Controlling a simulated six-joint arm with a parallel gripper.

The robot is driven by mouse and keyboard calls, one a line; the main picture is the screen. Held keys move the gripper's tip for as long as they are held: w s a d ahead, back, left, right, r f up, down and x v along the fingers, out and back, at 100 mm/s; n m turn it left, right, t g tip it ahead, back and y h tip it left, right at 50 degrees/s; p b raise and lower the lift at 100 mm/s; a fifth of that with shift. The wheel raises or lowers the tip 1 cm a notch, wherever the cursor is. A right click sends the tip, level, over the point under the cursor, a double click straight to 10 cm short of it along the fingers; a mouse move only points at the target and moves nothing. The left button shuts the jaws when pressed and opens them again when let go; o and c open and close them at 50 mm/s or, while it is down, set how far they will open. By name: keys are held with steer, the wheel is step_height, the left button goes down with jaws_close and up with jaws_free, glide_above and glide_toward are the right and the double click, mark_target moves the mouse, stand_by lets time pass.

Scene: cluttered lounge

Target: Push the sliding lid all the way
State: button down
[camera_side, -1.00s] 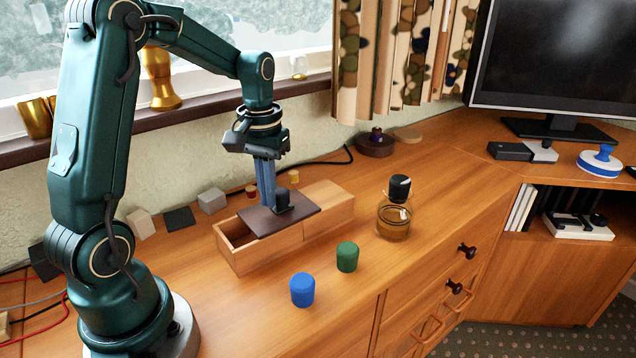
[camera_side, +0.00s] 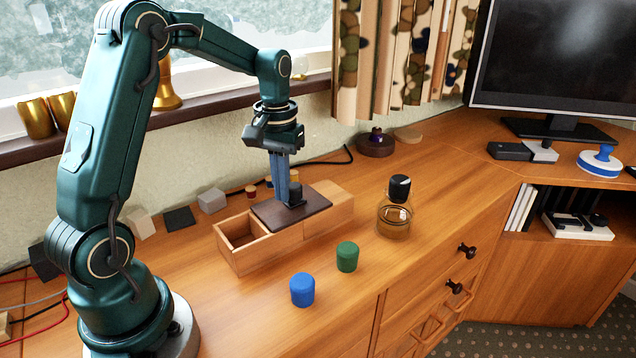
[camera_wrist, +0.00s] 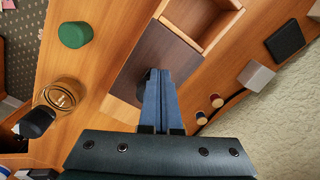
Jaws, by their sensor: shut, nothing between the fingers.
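A long wooden box (camera_side: 246,262) stands on the wooden cabinet top, with an open compartment at its left end. A dark brown sliding lid (camera_side: 270,214) with a black knob (camera_side: 296,195) lies across the middle of the box, leaving the left compartment open and the right end's wooden top bare. My gripper (camera_side: 284,200) is shut, pointing down just left of the knob, at or very near it. In the wrist view the lid (camera_wrist: 165,45) lies under my gripper (camera_wrist: 158,72), whose fingers mostly hide the knob.
A blue cup-shaped piece (camera_side: 302,290) and a green one (camera_side: 347,257) stand in front of the box. A glass jar (camera_side: 394,222) with a black stopper is to the right. Small blocks (camera_side: 212,200) and a black cable lie behind, near the wall.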

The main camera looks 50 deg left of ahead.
mark_target(297, 183)
steer(key=shift+w, duration=2.45)
steer(key=shift+s, duration=0.75)
